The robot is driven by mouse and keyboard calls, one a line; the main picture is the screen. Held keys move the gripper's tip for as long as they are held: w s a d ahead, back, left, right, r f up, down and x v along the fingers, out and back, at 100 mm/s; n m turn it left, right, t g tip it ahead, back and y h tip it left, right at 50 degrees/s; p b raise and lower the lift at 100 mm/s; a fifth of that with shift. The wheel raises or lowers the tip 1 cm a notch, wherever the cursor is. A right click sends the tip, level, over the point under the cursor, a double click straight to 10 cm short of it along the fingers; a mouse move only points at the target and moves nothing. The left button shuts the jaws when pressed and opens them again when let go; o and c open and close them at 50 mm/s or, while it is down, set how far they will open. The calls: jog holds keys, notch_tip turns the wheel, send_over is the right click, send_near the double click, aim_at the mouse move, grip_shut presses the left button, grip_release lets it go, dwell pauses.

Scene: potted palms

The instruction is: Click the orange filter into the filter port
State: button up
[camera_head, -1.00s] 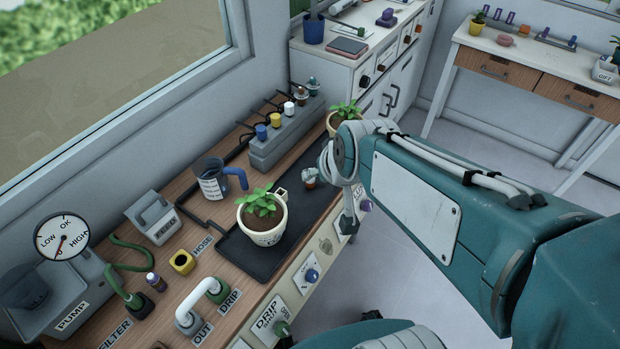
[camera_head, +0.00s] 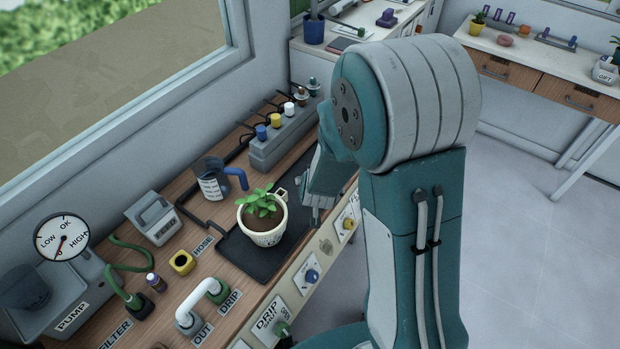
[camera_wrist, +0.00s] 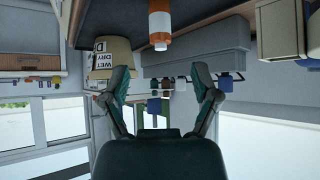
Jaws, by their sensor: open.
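The orange filter (camera_wrist: 159,24), a small cylinder with a white band, shows at the top of the wrist view, close beyond my gripper's fingers. I cannot make it out in the head view, where my arm covers the right part of the tray. My gripper (camera_wrist: 163,86) is open and empty, its two fingers spread apart. In the head view its end is low beside the potted plant, partly hidden by my arm. The FILTER label (camera_head: 115,334) is at the bench's lower left, beside a dark socket (camera_head: 140,307) with a green hose end standing in it.
The potted plant (camera_head: 263,232) stands on the black tray (camera_head: 248,262). Around it are a blue-handled jug (camera_head: 212,180), a yellow socket (camera_head: 181,262), a white pipe (camera_head: 205,290), a grey block with coloured caps (camera_head: 275,145) and the pump (camera_head: 40,302).

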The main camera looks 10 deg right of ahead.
jog(key=x, duration=0.9)
jog(key=shift+w+f, duration=0.15)
jog(key=shift+f, duration=0.2)
grip_shut()
